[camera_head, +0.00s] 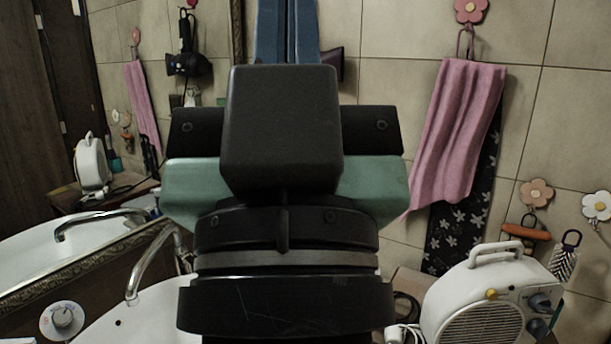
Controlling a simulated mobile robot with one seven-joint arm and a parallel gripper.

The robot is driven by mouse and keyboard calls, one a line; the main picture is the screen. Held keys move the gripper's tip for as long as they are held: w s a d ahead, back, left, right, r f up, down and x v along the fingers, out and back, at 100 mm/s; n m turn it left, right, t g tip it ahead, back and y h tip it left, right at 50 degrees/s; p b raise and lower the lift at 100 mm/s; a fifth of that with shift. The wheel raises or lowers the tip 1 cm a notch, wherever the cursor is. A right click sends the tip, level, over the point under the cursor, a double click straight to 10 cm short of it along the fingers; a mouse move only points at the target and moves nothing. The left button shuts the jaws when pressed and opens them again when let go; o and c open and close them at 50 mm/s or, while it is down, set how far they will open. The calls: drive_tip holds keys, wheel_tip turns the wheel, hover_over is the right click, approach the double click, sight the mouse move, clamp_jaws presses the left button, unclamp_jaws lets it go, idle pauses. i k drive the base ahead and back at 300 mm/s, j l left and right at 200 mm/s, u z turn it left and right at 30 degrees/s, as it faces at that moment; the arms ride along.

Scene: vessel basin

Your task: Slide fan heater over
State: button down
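The fan heater (492,300) is a white rounded unit with a carry handle on top, a round front grille and several knobs. It stands at the lower right, its base cut off by the picture's bottom edge. My gripper (285,130) is in the middle, seen from behind its black and green housing. It is to the left of the heater and apart from it in the picture. Its fingers are hidden or unclear, so I cannot tell whether it is open. The heater also shows as a reflection in the mirror at left.
A white basin (140,318) with a chrome tap (150,262) is at lower left, below a framed mirror. A dark cable and white plug (403,330) lie left of the heater.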

sight(456, 308)
drive_tip(key=l+z, duration=0.35)
drive_tip(key=i+l+z, duration=0.1)
drive_tip(key=l+z, duration=0.25)
drive_tip(key=i+l+z, duration=0.1)
drive_tip(key=l+z, duration=0.25)
drive_tip(key=j, duration=0.1)
